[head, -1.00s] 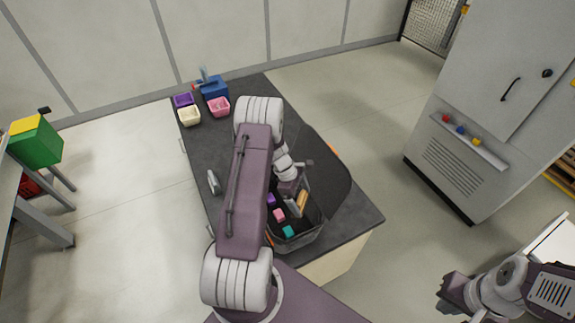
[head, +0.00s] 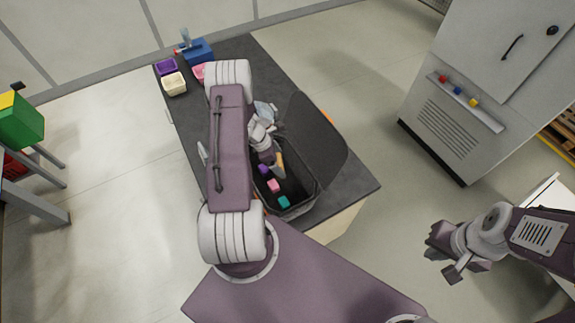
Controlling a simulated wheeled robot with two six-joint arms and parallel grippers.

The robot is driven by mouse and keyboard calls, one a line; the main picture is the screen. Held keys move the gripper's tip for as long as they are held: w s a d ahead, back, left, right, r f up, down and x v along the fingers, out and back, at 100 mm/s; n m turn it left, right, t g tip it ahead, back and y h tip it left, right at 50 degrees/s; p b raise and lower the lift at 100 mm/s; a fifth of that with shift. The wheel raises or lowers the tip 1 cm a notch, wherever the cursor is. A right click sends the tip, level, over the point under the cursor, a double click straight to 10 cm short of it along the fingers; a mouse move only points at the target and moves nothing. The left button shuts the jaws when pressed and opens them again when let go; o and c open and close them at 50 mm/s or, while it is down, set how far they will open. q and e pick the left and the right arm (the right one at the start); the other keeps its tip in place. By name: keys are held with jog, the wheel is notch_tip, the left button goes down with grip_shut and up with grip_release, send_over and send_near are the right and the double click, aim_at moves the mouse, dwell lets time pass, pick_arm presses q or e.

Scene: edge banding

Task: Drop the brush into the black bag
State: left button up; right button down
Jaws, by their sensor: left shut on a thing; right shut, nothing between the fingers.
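The black bag (head: 312,193) stands open on the dark table, with its lid flap (head: 322,135) folded back to the right. Purple (head: 263,169), pink (head: 273,186) and teal (head: 284,202) blocks lie inside it. My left gripper (head: 271,160) is at the far end of the bag's opening, shut on a slim tan piece that looks like the brush (head: 280,161). My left arm hides part of the table, and the brush's lower end is hard to make out. My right gripper (head: 442,262) is shut and empty, off to the right over the floor.
Purple (head: 166,66), cream (head: 174,84) and pink (head: 198,72) bins stand at the table's far left, beside a blue holder (head: 198,51). A small grey tool (head: 202,152) lies near the left edge. A grey cabinet (head: 455,110) stands right of the table.

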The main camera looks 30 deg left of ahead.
pick_arm(q)
jog(key=shift+s+d+f, duration=0.1)
jog(key=shift+s+d, duration=0.05)
jog(key=o, duration=1.2)
jog(key=shift+a+r, duration=0.3)
jog(key=shift+r, duration=0.05)
jog(key=b+v, duration=0.1)
jog(key=v, duration=0.7)
jog(key=shift+s+d+r+b, duration=0.1)
jog(key=shift+s+r+b, duration=0.05)
jog(key=shift+b, duration=0.2)
